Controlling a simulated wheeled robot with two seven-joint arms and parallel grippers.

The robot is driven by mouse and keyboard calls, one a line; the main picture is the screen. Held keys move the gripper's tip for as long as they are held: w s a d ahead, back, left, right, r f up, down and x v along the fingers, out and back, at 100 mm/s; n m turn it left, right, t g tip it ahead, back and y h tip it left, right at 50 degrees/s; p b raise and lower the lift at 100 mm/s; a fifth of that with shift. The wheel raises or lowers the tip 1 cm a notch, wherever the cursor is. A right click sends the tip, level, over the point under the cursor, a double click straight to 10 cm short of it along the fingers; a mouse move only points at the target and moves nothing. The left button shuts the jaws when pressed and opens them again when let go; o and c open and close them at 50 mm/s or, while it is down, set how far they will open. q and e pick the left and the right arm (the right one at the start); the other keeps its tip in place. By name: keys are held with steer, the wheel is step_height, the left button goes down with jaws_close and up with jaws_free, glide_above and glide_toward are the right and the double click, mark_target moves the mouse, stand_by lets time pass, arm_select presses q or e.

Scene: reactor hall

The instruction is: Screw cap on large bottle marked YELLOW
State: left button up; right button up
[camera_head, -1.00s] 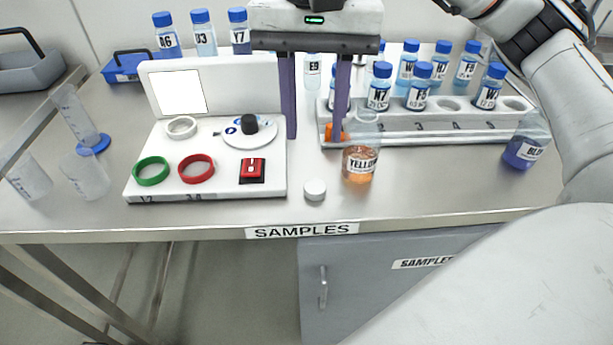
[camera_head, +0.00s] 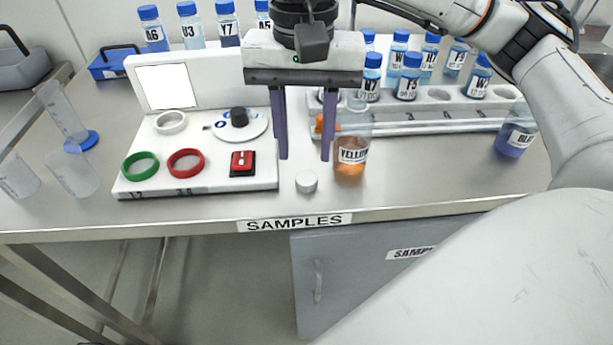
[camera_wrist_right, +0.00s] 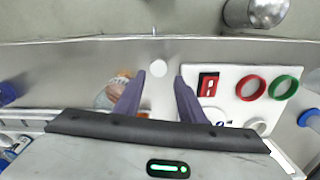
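The large bottle marked YELLOW (camera_head: 351,155) stands uncapped and upright on the bench, with orange liquid in its lower part. It also shows in the right wrist view (camera_wrist_right: 112,95), partly behind a finger. My left gripper is not in view.
A white panel (camera_head: 215,180) with green, red and white rings, a dial and a red switch stands left of the gripper. A grey rack (camera_head: 420,122) with blue-capped bottles is behind. The BLUE bottle (camera_head: 515,138) stands at right. Beakers (camera_head: 72,172) are at left.

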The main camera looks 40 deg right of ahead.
mark_target(307, 177)
steer(key=shift+s+d+f, duration=0.1)
steer(key=shift+s+f, duration=0.05)
steer(key=shift+f, duration=2.45)
steer(key=c, duration=0.8)
